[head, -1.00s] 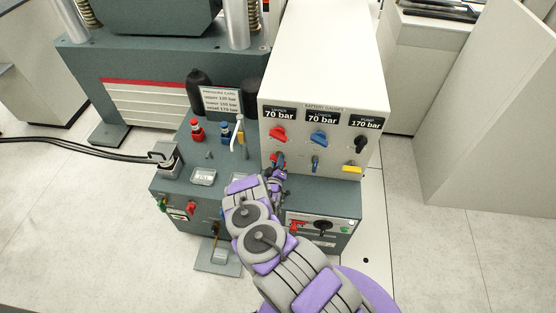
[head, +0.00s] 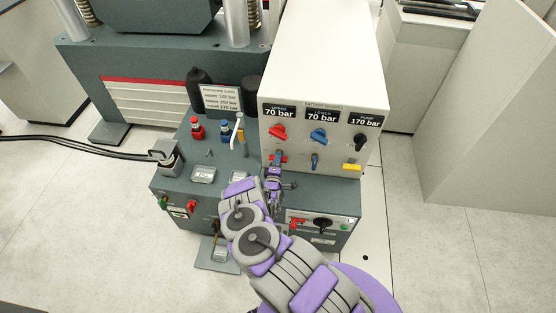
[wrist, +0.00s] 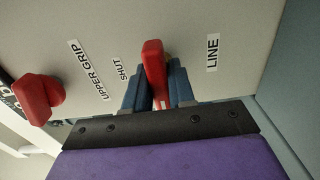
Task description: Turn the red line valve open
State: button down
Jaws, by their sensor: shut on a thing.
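The red line valve lever (head: 284,159) is on the front of the white gauge box, below the red upper knob. In the wrist view the red lever (wrist: 154,62) stands between the two blue fingers of my gripper (wrist: 157,84), beside the "SHUT" and "LINE" labels. My gripper is shut on the lever. In the head view my gripper (head: 277,160) reaches up to the lever and partly covers it, so its exact angle is hard to tell there.
The red upper-grip knob (head: 278,133) sits just above, and also shows in the wrist view (wrist: 38,97). A blue knob (head: 319,136), black knob (head: 360,142), small blue lever (head: 315,161) and yellow part (head: 352,167) are to the right. The grey cabinet top (head: 325,187) lies below.

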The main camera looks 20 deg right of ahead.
jog(key=shift+a+f, duration=0.2)
dwell(0.3)
jog(key=c, duration=1)
grip_release()
jog(key=shift+w, duration=0.1)
jog(key=shift+c, duration=0.2)
jog(key=shift+r, duration=0.1)
jog(key=p+v, duration=0.1)
jog(key=v, duration=1.6)
jog(key=shift+a, duration=0.2)
